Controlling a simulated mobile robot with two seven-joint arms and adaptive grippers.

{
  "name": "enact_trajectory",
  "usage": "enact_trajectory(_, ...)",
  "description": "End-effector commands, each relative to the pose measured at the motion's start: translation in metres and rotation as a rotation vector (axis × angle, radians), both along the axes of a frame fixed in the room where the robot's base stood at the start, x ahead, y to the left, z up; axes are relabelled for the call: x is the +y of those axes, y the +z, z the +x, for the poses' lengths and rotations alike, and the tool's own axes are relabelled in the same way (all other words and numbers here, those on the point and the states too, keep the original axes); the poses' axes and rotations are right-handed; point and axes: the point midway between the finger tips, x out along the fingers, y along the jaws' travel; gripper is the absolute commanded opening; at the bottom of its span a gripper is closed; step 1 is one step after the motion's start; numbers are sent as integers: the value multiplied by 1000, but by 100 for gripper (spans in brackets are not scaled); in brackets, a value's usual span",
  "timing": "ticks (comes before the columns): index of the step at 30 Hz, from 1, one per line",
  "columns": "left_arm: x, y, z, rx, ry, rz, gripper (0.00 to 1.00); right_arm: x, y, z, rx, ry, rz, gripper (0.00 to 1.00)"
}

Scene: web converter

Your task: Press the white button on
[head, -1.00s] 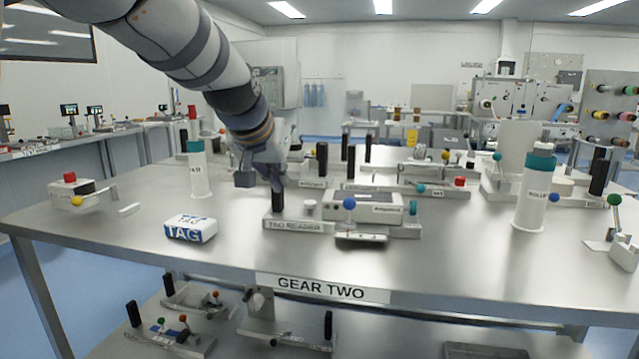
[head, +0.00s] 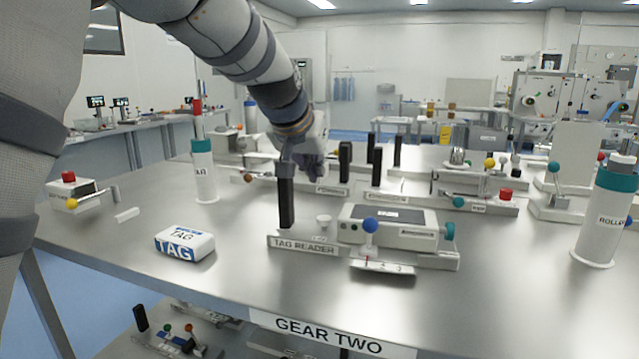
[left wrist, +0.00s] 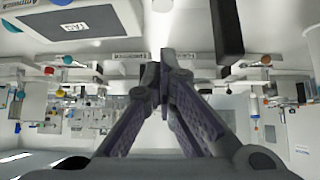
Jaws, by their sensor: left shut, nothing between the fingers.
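The tag reader (head: 300,246) stands near the front edge of the table, with a black upright handle (head: 287,203) at its left. A small white button (head: 323,220) sticks up from its base, just right of the handle. My left gripper (head: 314,171) is shut and empty, above and apart from the button, close to the handle's top. In the left wrist view its shut fingertips (left wrist: 160,66) point up the picture. A white knob, apparently the button (left wrist: 162,6), shows at that view's top edge, beyond the fingertips. My right gripper is not in view.
A TAG block (head: 185,244) lies to the left. White bottles (head: 204,172) stand at both sides. Several other devices stand behind.

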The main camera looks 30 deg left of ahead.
Motion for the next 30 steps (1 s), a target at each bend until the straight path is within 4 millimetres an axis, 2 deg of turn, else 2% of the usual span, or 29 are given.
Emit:
enact_trajectory(1, 2, -10, 7, 4, 0, -1, 0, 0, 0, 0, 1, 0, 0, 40)
enact_trajectory(7, 9, -42, 38, 4, 0, -1, 0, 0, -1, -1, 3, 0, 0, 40)
enact_trajectory(11, 14, -66, 58, 10, 0, -1, 0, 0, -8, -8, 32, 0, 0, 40)
enact_trajectory(19, 13, -94, 55, 0, -1, -1, 0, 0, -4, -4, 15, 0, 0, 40)
enact_trajectory(30, 13, -98, 56, -1, 0, 0, 0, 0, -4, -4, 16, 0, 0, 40)
